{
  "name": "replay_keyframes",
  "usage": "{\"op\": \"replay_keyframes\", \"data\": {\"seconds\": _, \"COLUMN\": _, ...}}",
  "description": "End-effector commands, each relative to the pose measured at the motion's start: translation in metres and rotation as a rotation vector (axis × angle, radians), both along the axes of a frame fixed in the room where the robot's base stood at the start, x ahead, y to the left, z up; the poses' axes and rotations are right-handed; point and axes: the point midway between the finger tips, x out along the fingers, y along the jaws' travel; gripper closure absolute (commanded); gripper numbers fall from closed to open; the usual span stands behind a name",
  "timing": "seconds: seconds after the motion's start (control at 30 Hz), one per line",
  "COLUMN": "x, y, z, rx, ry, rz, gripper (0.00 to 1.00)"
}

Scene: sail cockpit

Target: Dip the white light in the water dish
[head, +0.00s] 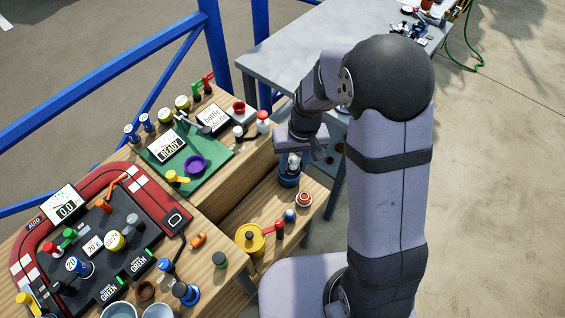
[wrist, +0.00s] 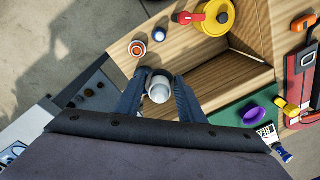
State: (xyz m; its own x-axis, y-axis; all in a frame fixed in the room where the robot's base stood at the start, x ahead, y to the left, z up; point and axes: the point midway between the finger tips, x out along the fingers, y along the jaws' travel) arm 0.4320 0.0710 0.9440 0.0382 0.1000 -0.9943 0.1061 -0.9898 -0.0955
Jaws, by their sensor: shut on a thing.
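My gripper (wrist: 158,92) is shut on a white light (wrist: 159,91), a pale rounded piece between its two dark blue fingers in the wrist view. In the head view my gripper (head: 291,165) is near the right end of the wooden bench, and the light is mostly hidden there by the fingers. A dark round shape shows just behind the light; I cannot tell whether it touches. Two pale round bowls, one left (head: 118,310) and one right (head: 158,311), are cut off by the bottom edge of the head view. I cannot tell which is the water dish.
A yellow winch-like drum (head: 250,238) and an orange-white round knob (head: 304,199) stand on the lower bench. A green mat (head: 215,155) holds a purple ring (head: 195,164). A red-edged console (head: 130,185) lies left. A wooden recess (wrist: 235,78) opens beside my gripper.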

Motion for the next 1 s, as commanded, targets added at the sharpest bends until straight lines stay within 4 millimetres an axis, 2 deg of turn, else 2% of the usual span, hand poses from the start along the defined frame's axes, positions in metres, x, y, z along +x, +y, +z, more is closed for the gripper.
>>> {"op": "replay_keyframes", "data": {"seconds": 0.03, "x": 0.000, "y": -0.003, "z": 0.024, "rx": 0.006, "ry": -0.002, "rz": 0.001, "gripper": 0.87}}
{"op": "replay_keyframes", "data": {"seconds": 0.23, "x": 0.000, "y": 0.003, "z": 0.065, "rx": 0.031, "ry": -0.012, "rz": 0.016, "gripper": 0.87}}
{"op": "replay_keyframes", "data": {"seconds": 0.33, "x": 0.001, "y": 0.021, "z": 0.084, "rx": 0.047, "ry": -0.019, "rz": 0.035, "gripper": 0.87}}
{"op": "replay_keyframes", "data": {"seconds": 0.5, "x": -0.004, "y": 0.086, "z": 0.087, "rx": 0.079, "ry": -0.025, "rz": 0.101, "gripper": 0.87}}
{"op": "replay_keyframes", "data": {"seconds": 0.67, "x": -0.021, "y": 0.152, "z": 0.079, "rx": 0.103, "ry": -0.029, "rz": 0.180, "gripper": 0.87}}
{"op": "replay_keyframes", "data": {"seconds": 0.87, "x": -0.060, "y": 0.232, "z": 0.068, "rx": 0.131, "ry": -0.030, "rz": 0.281, "gripper": 0.87}}
{"op": "replay_keyframes", "data": {"seconds": 1.0, "x": -0.096, "y": 0.282, "z": 0.060, "rx": 0.150, "ry": -0.028, "rz": 0.348, "gripper": 0.87}}
